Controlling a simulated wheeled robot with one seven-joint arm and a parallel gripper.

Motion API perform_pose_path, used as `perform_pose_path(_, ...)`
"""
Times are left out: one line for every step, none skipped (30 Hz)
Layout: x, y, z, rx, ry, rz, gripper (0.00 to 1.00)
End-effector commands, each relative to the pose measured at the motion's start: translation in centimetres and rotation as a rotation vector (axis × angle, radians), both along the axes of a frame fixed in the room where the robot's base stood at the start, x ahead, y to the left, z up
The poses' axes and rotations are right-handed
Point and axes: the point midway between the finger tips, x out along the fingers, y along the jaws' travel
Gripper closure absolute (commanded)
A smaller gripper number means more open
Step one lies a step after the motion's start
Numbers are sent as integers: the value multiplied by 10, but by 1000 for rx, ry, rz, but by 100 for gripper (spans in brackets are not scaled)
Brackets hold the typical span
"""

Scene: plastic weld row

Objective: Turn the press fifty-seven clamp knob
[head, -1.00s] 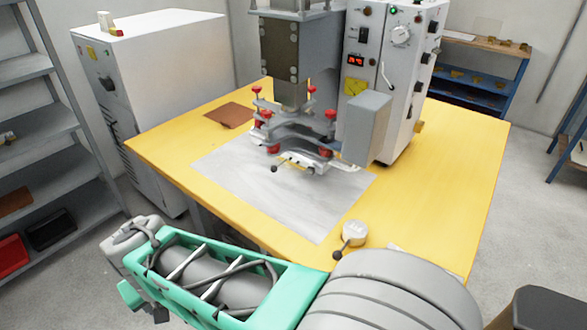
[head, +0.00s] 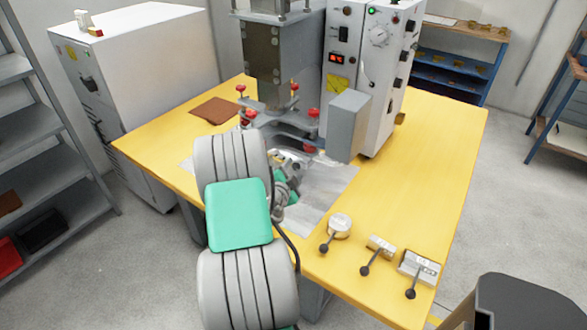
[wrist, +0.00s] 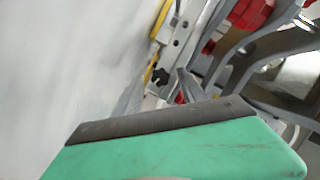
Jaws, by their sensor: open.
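The press (head: 272,60) stands at the back of the yellow table, with several red knobs such as the front right one (head: 314,112) on its grey clamp plates. I cannot read a number on it. In the wrist view a small black star knob (wrist: 160,77) sits on a pale metal bar, with red parts (wrist: 248,12) beyond it. My gripper (head: 284,188) is low in front of the press, partly hidden by my arm. In the wrist view its green, dark-edged part fills the bottom, close below the black knob. My gripper is open and holds nothing that I can see.
A grey box (head: 347,125) and a control cabinet (head: 380,75) stand right of the press. Three small pieces with black ball levers, one of them round (head: 339,224), lie along the table's front right. The yellow table (head: 415,170) is clear on the right.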

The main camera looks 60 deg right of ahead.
Motion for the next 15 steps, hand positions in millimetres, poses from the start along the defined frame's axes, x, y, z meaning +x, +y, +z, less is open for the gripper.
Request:
perform_pose_path(0,-5,-1,0,-1,-2,51)
perform_pose_path(0,-7,-1,0,0,-1,51)
perform_pose_path(1,-9,-2,1,1,0,51)
perform_pose_path(1,-10,-3,1,1,0,51)
perform_pose_path(1,-10,-3,1,1,0,51)
perform_pose_path(1,-10,-3,0,1,1,51)
perform_pose_path(2,-10,-3,0,1,1,51)
perform_pose_path(2,-10,-3,0,1,1,51)
perform_pose_path(2,-10,-3,0,1,1,51)
perform_pose_path(2,-10,-3,0,1,1,51)
perform_pose_path(2,-10,-3,0,1,1,54)
perform_pose_path(2,-10,-3,0,1,1,57)
perform_pose_path(2,-10,-3,0,1,1,59)
perform_pose_path(2,-10,-3,0,1,1,62)
perform_pose_path(2,-10,-3,0,1,1,65)
